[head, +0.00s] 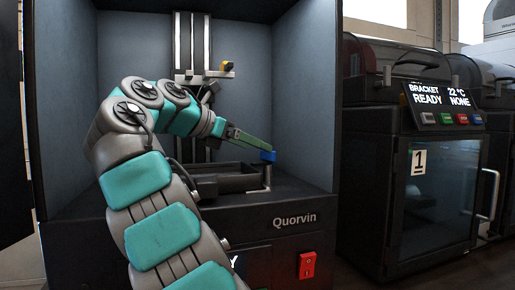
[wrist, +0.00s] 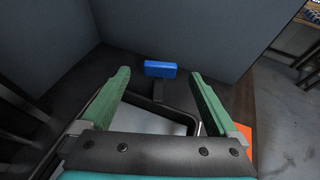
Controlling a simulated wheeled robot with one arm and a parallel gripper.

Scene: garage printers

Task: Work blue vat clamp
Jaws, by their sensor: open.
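The blue vat clamp (head: 268,156) is a small blue block on an upright post at the right of the black vat (head: 222,184), inside the Quorvin printer. In the wrist view the blue clamp (wrist: 161,69) sits on a dark stem at the far end of the vat (wrist: 178,116). My gripper (head: 267,148) has green fingers and reaches into the printer from the left. In the wrist view my gripper (wrist: 159,74) is open, with the clamp showing between its fingertips. Nothing is held. Whether the fingers lie beside the clamp or short of it is unclear.
The printer's grey side walls (head: 305,100) enclose the workspace. A red switch (head: 307,265) is on the front panel. Another printer marked 1 (head: 418,162) stands right, its display reading READY.

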